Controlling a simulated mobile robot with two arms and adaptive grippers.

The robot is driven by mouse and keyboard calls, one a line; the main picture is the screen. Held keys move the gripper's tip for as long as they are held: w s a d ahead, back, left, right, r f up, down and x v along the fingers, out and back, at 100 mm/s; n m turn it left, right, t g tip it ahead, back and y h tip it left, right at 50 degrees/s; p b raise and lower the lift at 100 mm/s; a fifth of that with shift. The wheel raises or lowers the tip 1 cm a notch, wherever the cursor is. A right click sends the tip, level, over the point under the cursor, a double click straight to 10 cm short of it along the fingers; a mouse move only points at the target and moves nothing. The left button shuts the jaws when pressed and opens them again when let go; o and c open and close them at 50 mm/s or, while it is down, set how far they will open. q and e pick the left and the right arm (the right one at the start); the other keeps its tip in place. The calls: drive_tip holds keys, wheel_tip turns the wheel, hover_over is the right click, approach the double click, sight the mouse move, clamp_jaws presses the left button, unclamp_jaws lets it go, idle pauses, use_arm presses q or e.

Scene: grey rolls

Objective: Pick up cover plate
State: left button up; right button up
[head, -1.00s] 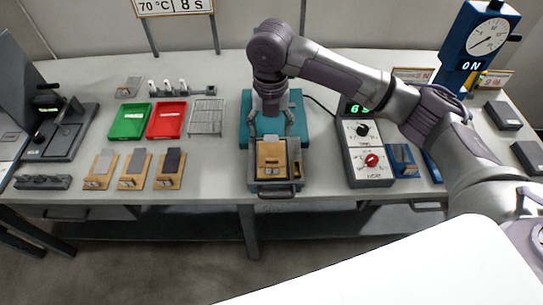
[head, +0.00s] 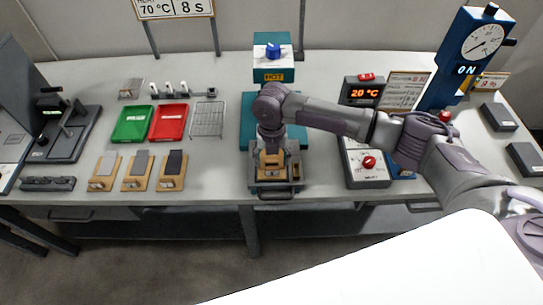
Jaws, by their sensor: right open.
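A tan block (head: 272,174), which looks like the cover plate, sits in a dark fixture (head: 276,194) with a front handle, at the front middle of the table. My right gripper (head: 271,153) is directly above it, pointing down, with open fingers. The gripper and wrist hide the back part of the block. I cannot tell whether the fingers touch it. My left gripper is not in view.
A teal heater box (head: 281,70) stands behind the fixture, on the far side of a teal base (head: 249,110). A green tray (head: 132,123), red tray (head: 168,123) and wire rack (head: 207,119) lie left. A control box (head: 367,165) stands right.

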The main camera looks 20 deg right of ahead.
drive_tip(key=shift+f, duration=0.45)
drive_tip(key=shift+c, duration=0.2)
drive_tip(key=c, duration=1.1)
